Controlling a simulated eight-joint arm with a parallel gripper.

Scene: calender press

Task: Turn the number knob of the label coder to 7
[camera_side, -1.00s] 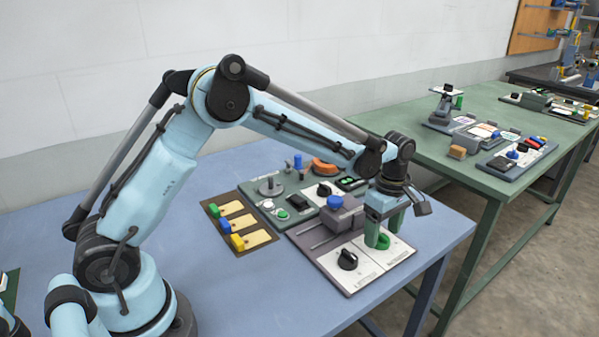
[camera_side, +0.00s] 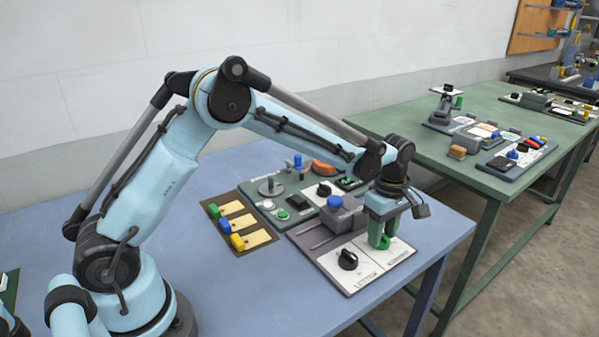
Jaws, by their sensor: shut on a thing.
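The panel (camera_side: 335,273) I take for the label coder lies near the table's right front, with two white plates. The left plate carries a black knob (camera_side: 348,259) with a white mark. The right plate carries a green knob (camera_side: 383,243), mostly covered by my gripper's green fingers. The lettering on the plates is too small to read, and the green knob's setting cannot be made out. My gripper (camera_side: 382,238) points down over the right plate and is shut on the green knob.
Behind the knobs stands a grey block with a blue button (camera_side: 334,202). To the left are a board with yellow plates (camera_side: 238,223) and a dark green panel (camera_side: 270,211) with knobs and buttons. The blue table's (camera_side: 280,300) front is clear.

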